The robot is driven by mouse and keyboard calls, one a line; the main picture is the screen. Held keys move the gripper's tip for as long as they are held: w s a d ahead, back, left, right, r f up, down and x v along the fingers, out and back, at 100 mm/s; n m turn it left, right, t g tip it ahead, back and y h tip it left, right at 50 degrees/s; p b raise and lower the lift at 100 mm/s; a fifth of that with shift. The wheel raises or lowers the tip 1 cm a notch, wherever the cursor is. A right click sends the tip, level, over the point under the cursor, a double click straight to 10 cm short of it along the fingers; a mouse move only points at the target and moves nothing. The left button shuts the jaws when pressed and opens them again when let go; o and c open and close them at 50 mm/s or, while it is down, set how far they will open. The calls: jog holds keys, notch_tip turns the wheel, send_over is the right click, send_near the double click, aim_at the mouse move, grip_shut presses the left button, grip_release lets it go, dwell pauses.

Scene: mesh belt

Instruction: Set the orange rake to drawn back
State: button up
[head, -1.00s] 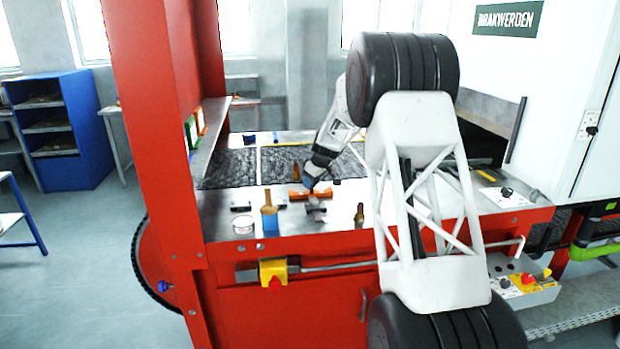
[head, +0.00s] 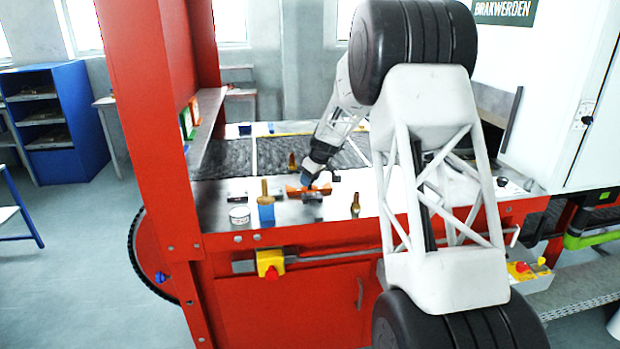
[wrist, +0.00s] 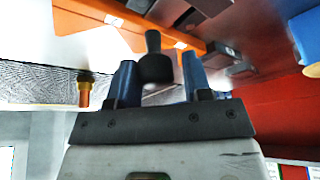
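The orange rake (head: 322,189) lies as a low bar on the steel top of the red machine, near the mesh belt. In the wrist view its orange bar (wrist: 125,18) runs across the top, and a dark knob (wrist: 154,62) stands out towards my gripper. My gripper (head: 308,180) is down at the rake in the head view and hides part of it. In the wrist view my gripper's two blue fingers (wrist: 158,84) are apart, one each side of the knob, with a gap visible on the right. I cannot tell whether the left finger touches it.
A blue-based handle with a brass top (head: 266,210), a small round tin (head: 240,215) and a brass piece (head: 355,204) stand along the front. The dark mesh belt (head: 225,160) lies behind. A red post (head: 150,120) rises at the left.

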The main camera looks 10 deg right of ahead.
jog(key=shift+o, duration=1.3)
jog(key=shift+f, duration=0.1)
jog(key=shift+o, duration=0.2)
jog(key=shift+r, duration=0.2)
jog(key=v, duration=0.7)
jog(key=shift+r, duration=0.2)
jog(key=shift+d, duration=0.15)
jog(key=shift+s, duration=0.1)
